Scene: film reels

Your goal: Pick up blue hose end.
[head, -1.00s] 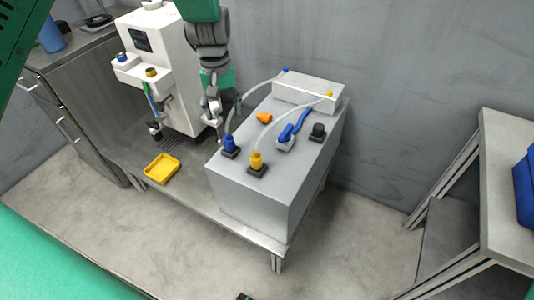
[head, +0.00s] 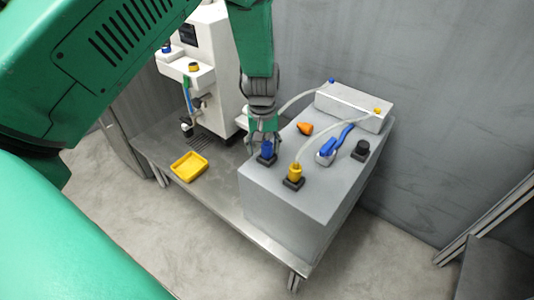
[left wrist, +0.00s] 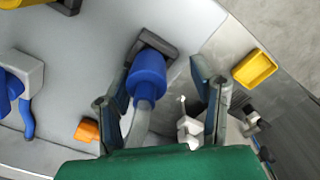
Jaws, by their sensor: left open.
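The blue hose end (head: 267,149) stands upright in a dark square holder at the left edge of the grey box, with a pale hose leading from it. It also shows in the left wrist view (left wrist: 149,75), beside a dark bracket. My left gripper (head: 263,130) is open and sits right above and around the blue hose end in the head view. In the left wrist view its two fingers (left wrist: 160,90) are spread, with the blue end between them, closer to the left finger. Whether they touch it I cannot tell. My right gripper is not in view.
On the grey box (head: 290,200) stand a yellow hose end (head: 295,172), a blue-handled valve (head: 340,140), an orange piece (head: 305,128) and a black knob (head: 361,149). A yellow tray (head: 189,166) lies on the metal table. A white machine (head: 222,60) stands behind.

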